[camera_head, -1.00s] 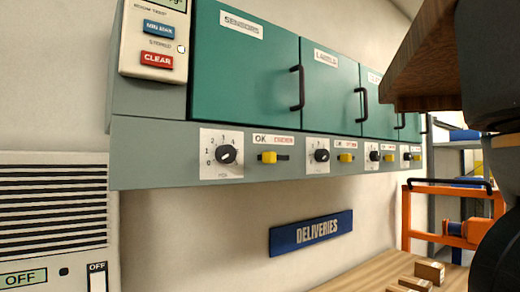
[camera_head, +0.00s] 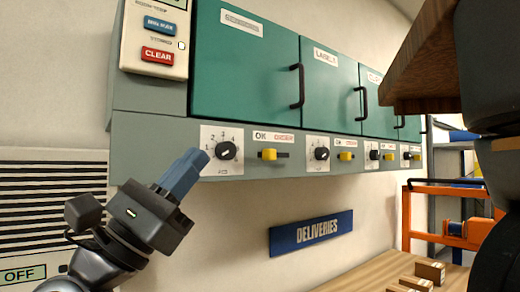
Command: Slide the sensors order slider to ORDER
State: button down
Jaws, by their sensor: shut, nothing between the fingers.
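The sensors cabinet (camera_head: 245,70) is the leftmost green door, with a blurred label at its top. Below it, the sensors order slider (camera_head: 268,154) has a yellow knob at the left end of a short dark slot, under the OK side of its OK/ORDER label (camera_head: 274,137). My gripper (camera_head: 196,160) is in the lower left, pointing up and right, with its blue fingers shut and empty. Its tips are left of the slider, near the lower left of the sensors dial (camera_head: 226,150), and apart from the slider knob. Whether they touch the panel cannot be told.
More dials and yellow sliders (camera_head: 346,156) run along the panel to the right. A blue DELIVERIES sign (camera_head: 311,232) hangs below, above a wooden table (camera_head: 360,280) with small boxes. A control panel with a red CLEAR button (camera_head: 157,54) is upper left. A brown wooden piece (camera_head: 420,70) blocks the upper right.

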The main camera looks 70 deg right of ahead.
jog(key=d+r+m+t+y, duration=0.3)
jog(key=r+m+t+y, duration=0.1)
jog(key=m+t+y, duration=0.1)
jog(key=s+d+r+m+t+y, duration=0.1)
jog(key=d+r+m+t+y, duration=0.2)
jog(key=r+m+t+y, duration=0.1)
jog(key=s+d+r+m+t+y+b, duration=0.1)
jog(key=d+r+m+t+y, duration=0.2)
jog(key=r+m+t+y, duration=0.1)
jog(key=shift+s+d+r+m+t+y, duration=0.15)
jog(key=shift+m+t+y, duration=0.3)
jog(key=shift+y, duration=0.3)
jog(key=shift+w+d+r+m+t+y, duration=0.15)
jog(key=shift+m+t+y, duration=0.2)
jog(key=shift+t+y, duration=0.3)
jog(key=shift+s, duration=0.1)
